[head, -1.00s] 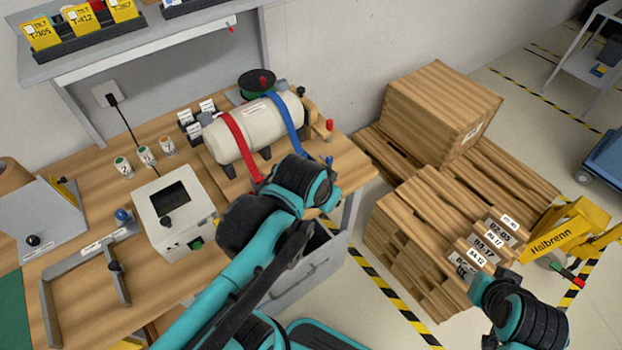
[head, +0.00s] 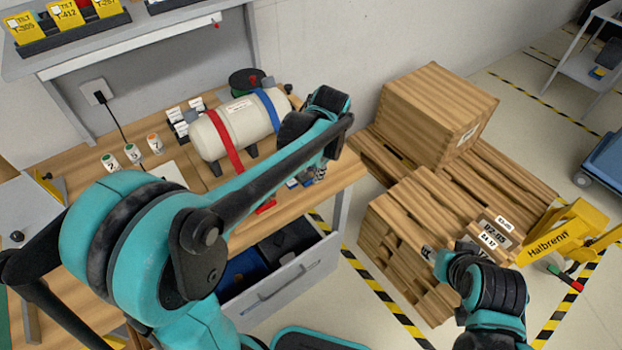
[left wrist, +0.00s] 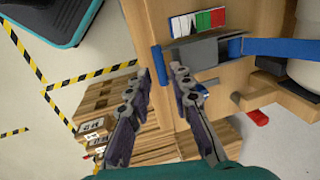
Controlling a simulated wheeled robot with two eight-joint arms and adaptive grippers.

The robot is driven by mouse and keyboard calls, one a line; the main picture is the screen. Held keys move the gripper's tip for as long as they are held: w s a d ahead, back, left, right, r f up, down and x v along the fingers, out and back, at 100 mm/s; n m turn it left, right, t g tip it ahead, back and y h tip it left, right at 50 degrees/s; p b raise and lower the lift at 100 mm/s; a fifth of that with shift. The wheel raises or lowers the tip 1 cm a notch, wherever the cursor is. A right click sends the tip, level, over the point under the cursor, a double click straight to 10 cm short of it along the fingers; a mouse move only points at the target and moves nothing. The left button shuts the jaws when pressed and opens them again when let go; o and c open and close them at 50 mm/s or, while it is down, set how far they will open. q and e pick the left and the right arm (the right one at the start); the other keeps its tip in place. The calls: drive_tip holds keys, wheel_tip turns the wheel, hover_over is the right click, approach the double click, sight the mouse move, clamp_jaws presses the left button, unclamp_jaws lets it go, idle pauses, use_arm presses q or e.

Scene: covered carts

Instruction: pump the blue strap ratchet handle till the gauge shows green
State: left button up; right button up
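The blue strap (head: 271,110) runs over a cream tank (head: 240,125) on the bench. It also shows in the left wrist view (left wrist: 280,48), entering a grey ratchet body (left wrist: 204,50) at the bench edge. The ratchet's blue handle (left wrist: 160,65) sticks out just beyond and between my left fingertips. My left gripper (left wrist: 162,72) is open, with no visible contact. The gauge (left wrist: 203,22) has white, red and green parts; I cannot make out its pointer. In the head view my left arm partly covers the ratchet. My right gripper (head: 444,262) is over the pallets; its fingers are unclear.
A red strap (head: 224,142) also crosses the tank; its red handle (left wrist: 257,117) shows in the left wrist view. An open drawer (head: 285,285) juts out below the bench. Wooden pallets (head: 400,240) and a yellow pallet jack (head: 560,232) stand at the right.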

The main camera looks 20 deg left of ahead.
use_arm(q)
drive_tip(key=f, duration=0.1)
drive_tip(key=f+b, duration=0.1)
drive_tip(key=f, duration=0.1)
drive_tip(key=shift+w+a+f, duration=0.15)
drive_tip(key=shift+w+a, duration=0.05)
clamp_jaws()
